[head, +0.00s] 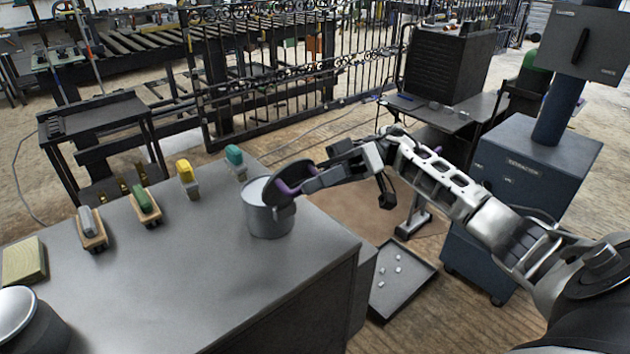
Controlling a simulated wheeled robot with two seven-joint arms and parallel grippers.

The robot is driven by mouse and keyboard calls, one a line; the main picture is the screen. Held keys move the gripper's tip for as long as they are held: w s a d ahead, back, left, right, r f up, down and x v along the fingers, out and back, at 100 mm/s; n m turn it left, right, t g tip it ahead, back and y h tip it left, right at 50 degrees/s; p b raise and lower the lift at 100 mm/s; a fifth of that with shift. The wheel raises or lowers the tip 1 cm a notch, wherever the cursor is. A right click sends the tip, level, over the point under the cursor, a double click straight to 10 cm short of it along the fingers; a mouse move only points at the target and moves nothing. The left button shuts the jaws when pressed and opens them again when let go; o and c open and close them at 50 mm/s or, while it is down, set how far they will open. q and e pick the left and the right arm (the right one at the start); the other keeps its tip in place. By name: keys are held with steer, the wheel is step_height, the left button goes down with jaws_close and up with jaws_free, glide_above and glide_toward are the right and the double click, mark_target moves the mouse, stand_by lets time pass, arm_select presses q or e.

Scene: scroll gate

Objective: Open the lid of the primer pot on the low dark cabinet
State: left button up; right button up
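The primer pot (268,218) is a grey metal pot near the far right corner of the low dark cabinet (215,265). Its dark round lid (291,176) stands steeply tilted up at the pot's right side, and part of the pot's mouth shows open on the left. My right gripper (294,184), with purple fingertips, reaches in from the right and is at the lid, overlapping its face. I cannot tell whether the fingers are closed on the lid or only touch it. My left gripper is not in view.
Brushes with green, yellow and teal parts (144,202) stand along the cabinet's back edge. A yellowish block (24,260) and a second pot (18,315) are at the left. A dark tray (383,305) with small white pieces lies right of the cabinet. The cabinet top's middle is clear.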

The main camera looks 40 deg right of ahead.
steer(key=shift+a, duration=0.4)
